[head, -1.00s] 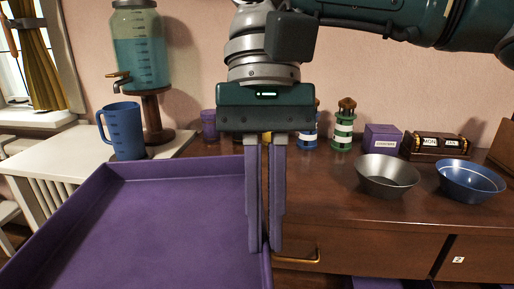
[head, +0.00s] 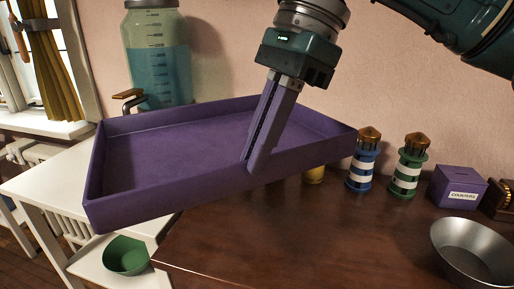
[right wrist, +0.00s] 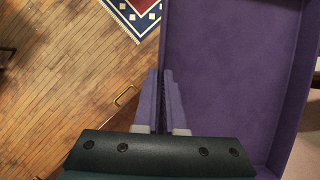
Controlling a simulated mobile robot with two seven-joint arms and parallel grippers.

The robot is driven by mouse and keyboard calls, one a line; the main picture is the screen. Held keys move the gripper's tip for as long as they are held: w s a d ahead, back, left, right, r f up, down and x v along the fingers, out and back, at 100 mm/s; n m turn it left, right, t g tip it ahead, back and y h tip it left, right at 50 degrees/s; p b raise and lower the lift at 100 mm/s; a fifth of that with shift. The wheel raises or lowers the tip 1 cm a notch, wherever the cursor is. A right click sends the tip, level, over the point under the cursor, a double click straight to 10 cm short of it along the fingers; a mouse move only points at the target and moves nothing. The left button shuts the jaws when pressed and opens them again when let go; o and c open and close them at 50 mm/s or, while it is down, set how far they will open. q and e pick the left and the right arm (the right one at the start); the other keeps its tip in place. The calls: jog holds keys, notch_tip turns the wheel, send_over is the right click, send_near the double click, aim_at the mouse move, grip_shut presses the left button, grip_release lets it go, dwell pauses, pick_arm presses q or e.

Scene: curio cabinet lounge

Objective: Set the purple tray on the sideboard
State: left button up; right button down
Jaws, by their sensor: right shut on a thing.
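The purple tray (head: 210,135) is held in the air, tilted, above the left end of the brown sideboard (head: 330,240) and partly over the white table. My right gripper (head: 256,160) is shut on the tray's near wall. In the right wrist view the fingers (right wrist: 165,100) straddle the wall of the tray (right wrist: 235,70), whose floor fills the right side. The tray hides part of the sideboard's back left. My left gripper is not in view.
A blue-banded lighthouse (head: 363,160), a green-banded lighthouse (head: 409,166), a purple box (head: 459,188) and a metal bowl (head: 472,252) stand on the sideboard. A drink dispenser (head: 158,60) is behind the tray. The sideboard's front middle is clear.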

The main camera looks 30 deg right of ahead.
aim_at(288, 157)
jog(key=d+f+m+t, duration=0.1)
jog(key=m, duration=0.1)
jog(key=w+d+f+m+t+h+b, duration=0.1)
jog(key=d+m, duration=0.1)
jog(key=m, duration=0.1)
jog(key=d+f+m+b, duration=0.1)
jog(key=d+m, duration=0.1)
jog(key=shift+w+d+f+m+t+h, duration=0.15)
jog(key=shift+w+f+m+t+h, duration=0.15)
jog(key=shift+m+t+h, duration=0.1)
jog(key=shift+d+f+m, duration=0.2)
jog(key=shift+m, duration=0.1)
notch_tip(288, 157, down, 15)
jog(key=shift+d+f+b, duration=0.1)
jog(key=shift+f+b, duration=0.1)
jog(key=shift+b, duration=0.7)
jog(key=shift+f+b, duration=0.35)
jog(key=shift+f, duration=1.8)
jog(key=c, duration=1)
grip_release()
